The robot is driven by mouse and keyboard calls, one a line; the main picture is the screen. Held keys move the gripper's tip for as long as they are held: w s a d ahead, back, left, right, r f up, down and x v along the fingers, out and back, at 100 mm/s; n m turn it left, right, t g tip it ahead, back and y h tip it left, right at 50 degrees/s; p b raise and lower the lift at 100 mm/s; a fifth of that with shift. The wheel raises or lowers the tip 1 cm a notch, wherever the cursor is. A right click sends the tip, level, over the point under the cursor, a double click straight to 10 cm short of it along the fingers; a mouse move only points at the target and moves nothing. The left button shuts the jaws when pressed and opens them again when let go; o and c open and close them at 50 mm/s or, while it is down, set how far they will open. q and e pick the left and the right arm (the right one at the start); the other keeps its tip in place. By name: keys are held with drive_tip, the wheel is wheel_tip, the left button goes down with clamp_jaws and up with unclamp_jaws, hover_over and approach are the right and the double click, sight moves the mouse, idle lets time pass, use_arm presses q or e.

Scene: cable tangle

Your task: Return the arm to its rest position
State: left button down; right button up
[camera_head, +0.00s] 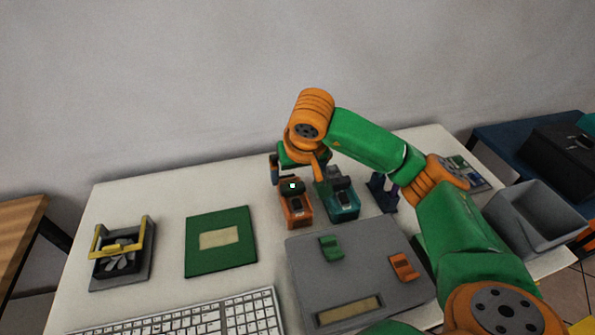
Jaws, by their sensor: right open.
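My right arm, green and orange, reaches in from the lower right over the white table (165,200). My right gripper (292,182) is open near the table's back edge, pointing down just above an orange device (296,210). Whether it touches the device is unclear, as the wrist hides part of the jaws. A teal device (342,204) stands right beside the orange one. My left gripper is not in view.
A grey panel (300,262) with green and orange clips lies under my forearm. A green board (197,260), a fan unit (100,284) and a keyboard (240,317) lie to the left and front. A grey bin (540,222) and a dark post (383,193) stand right.

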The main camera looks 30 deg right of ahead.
drive_tip(key=shift+v, duration=0.9)
